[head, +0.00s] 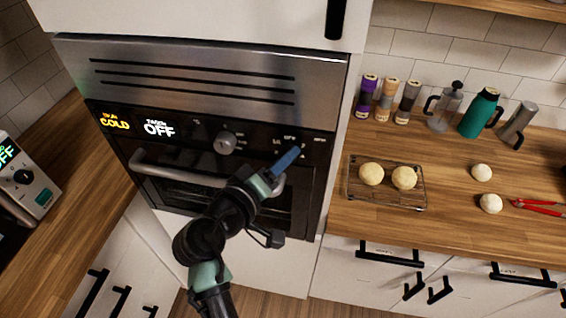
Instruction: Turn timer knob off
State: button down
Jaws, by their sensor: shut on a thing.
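The black oven control panel (180,127) is in the head view, below a steel vent panel. A grey round knob (226,144) sits near its middle. The timer knob is hidden behind my gripper at the panel's right part, among small white markings. My gripper (290,157) has blue fingers at this spot and is shut on the timer knob, though the grip itself is covered from view. The panel's left display (115,122) reads "COLD" in yellow. The display beside it (158,128) reads "OFF" in white, under a small blurred label.
The oven door handle (175,176) runs below the panel, behind my arm. At right, a wooden counter (450,225) holds a wire rack (387,199) with two buns, several jars, a green flask (478,112) and red tongs (540,207). A small appliance (27,178) stands at left.

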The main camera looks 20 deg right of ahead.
dwell(0.4)
jog(key=shift+c, duration=2.1)
grip_release()
jog(key=shift+a, duration=0.1)
jog(key=b+v, duration=0.4)
jog(key=v, duration=0.8)
jog(key=shift+s+a, duration=0.3)
jog(key=shift+a, duration=0.05)
